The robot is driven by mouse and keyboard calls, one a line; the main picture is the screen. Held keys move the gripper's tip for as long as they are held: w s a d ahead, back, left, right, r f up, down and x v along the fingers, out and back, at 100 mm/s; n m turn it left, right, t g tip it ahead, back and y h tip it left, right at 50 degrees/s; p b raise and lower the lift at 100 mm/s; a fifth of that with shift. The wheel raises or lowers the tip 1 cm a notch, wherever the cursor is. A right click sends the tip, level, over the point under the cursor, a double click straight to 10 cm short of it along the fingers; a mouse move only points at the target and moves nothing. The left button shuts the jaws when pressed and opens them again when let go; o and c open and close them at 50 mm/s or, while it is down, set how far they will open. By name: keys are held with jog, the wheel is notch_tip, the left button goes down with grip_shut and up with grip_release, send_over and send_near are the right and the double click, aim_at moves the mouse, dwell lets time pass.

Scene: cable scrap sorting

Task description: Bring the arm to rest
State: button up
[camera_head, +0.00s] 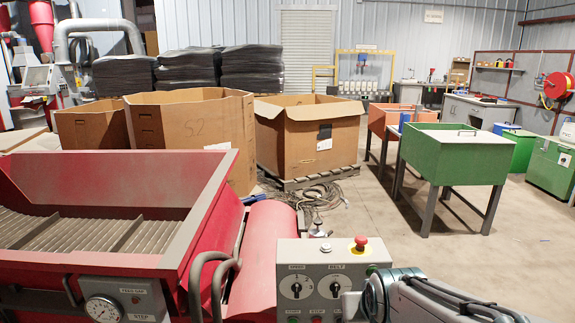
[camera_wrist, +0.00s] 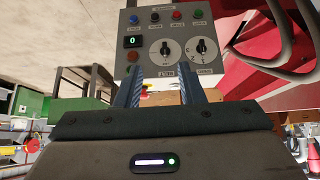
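My gripper (camera_wrist: 161,80) shows in the wrist view with its two dark fingers apart and nothing between them. Its fingertips point toward the grey control panel (camera_wrist: 177,25); I cannot tell how far off they are. In the head view my arm (camera_head: 430,298) reaches in from the bottom right, close to the right side of the control panel (camera_head: 305,263). The gripper fingers are not clear there. The panel carries two dials, small buttons and a red mushroom button (camera_head: 360,242).
A red feed machine (camera_head: 120,170) fills the left. Cardboard boxes (camera_head: 312,135) stand behind it, with cables (camera_head: 318,195) on the floor. A green bin on legs (camera_head: 452,155) and an orange one (camera_head: 378,120) stand right. The floor at right (camera_head: 490,255) is clear.

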jog(key=s+r+g+p, duration=0.4)
jog(key=s+r+p, duration=0.7)
jog(key=r+p, duration=0.1)
jog(key=shift+r, duration=0.4)
